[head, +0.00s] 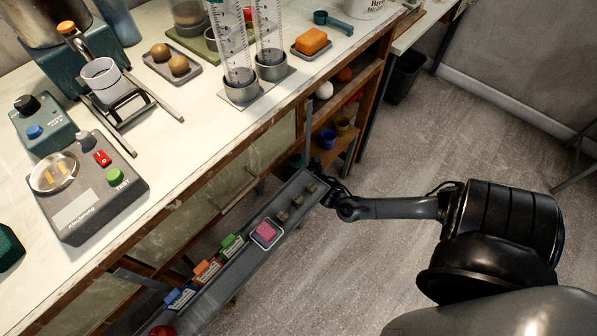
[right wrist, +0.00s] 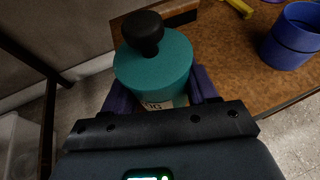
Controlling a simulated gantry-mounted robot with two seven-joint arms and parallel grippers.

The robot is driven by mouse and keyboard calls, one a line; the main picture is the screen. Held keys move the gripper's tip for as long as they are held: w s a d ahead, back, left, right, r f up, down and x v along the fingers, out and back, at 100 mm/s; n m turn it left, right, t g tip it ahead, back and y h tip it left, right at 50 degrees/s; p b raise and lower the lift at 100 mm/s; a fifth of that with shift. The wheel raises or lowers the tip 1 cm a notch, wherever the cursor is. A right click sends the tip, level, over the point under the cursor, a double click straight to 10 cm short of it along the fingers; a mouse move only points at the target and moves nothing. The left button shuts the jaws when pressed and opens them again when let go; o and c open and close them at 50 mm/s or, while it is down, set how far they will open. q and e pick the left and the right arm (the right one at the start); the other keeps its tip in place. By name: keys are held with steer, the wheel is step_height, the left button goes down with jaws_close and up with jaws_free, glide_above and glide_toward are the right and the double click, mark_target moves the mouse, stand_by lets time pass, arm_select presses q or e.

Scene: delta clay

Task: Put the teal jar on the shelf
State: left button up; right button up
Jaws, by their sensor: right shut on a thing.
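The teal jar (right wrist: 153,70) has a teal lid with a black knob and a pale label. In the right wrist view it stands between the dark purple fingers of my right gripper (right wrist: 163,92), which is shut on it. Behind it is the brown board of the shelf (right wrist: 235,60); I cannot tell whether the jar's base touches it. In the head view my right gripper (head: 322,178) is at the open end of the bench, low by the shelf (head: 345,145), largely hidden by a grey panel. My left gripper is not in view.
A blue cup (right wrist: 290,38) stands on the shelf right of the jar, with a yellow item (right wrist: 240,8) farther back. The bench top (head: 180,180) holds cylinders and devices. Open floor lies right.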

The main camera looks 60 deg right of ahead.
steer(key=shift+f, duration=0.7)
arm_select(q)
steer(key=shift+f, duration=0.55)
arm_select(e)
steer(key=shift+r, duration=0.1)
steer(key=o, duration=1.1)
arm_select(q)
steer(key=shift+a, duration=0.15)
